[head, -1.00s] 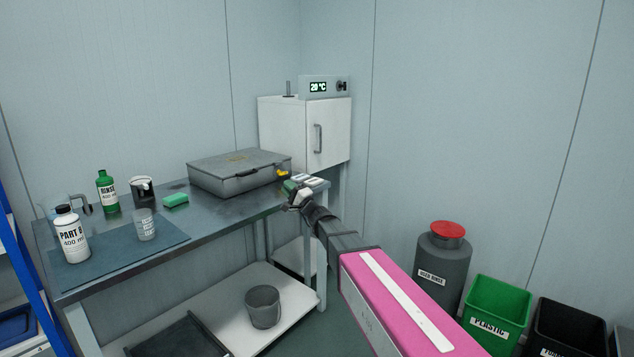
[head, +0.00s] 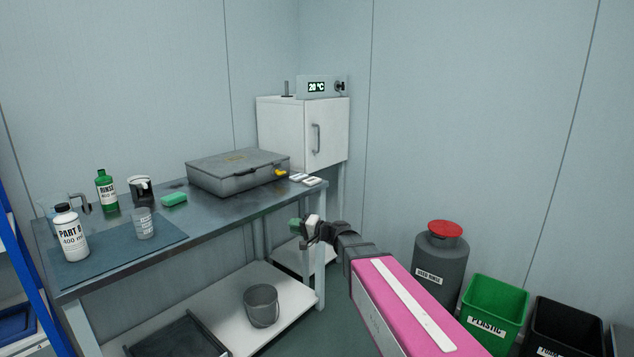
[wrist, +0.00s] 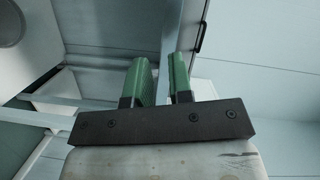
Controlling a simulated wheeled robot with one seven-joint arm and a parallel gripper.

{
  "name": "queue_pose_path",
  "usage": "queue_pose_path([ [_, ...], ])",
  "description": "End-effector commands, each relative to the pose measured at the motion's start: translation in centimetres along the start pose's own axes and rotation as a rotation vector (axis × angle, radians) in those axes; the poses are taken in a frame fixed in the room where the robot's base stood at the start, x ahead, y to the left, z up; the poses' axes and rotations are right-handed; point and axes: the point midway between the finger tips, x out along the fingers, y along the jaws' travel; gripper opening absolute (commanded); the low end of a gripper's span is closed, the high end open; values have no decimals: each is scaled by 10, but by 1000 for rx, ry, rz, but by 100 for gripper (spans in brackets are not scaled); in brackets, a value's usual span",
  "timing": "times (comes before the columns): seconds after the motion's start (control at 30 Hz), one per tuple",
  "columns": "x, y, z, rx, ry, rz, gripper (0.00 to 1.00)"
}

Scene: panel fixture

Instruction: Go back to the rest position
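My gripper (head: 298,228) hangs in the air at the right front corner of the metal table (head: 225,205), below the level of the tabletop, with my pink arm reaching to it from the lower right. In the wrist view its two green fingers (wrist: 161,75) stand apart with an empty gap between them. The grey case (head: 238,172) lies closed at the back of the table, with a yellow latch at its right end. Small white pieces (head: 305,179) lie beside it, apart from my gripper.
A white cabinet (head: 303,140) with a 20 °C display stands behind the table. A PART B bottle (head: 72,235), a RINSE bottle (head: 106,190) and a green sponge (head: 174,199) are on the table. A grey drum (head: 441,265) and a green PLASTIC bin (head: 494,305) stand right of my arm.

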Motion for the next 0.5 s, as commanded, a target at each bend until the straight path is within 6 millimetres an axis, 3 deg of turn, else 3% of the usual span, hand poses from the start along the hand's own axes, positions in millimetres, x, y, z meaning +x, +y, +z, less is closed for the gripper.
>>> queue_pose_path([
  [0.03, -14, 14, 14, -17, -37, 66, 20],
  [0.27, -73, 80, 60, -79, -204, 393, 20],
  [0.5, -156, 141, 99, -112, -352, 767, 20],
])
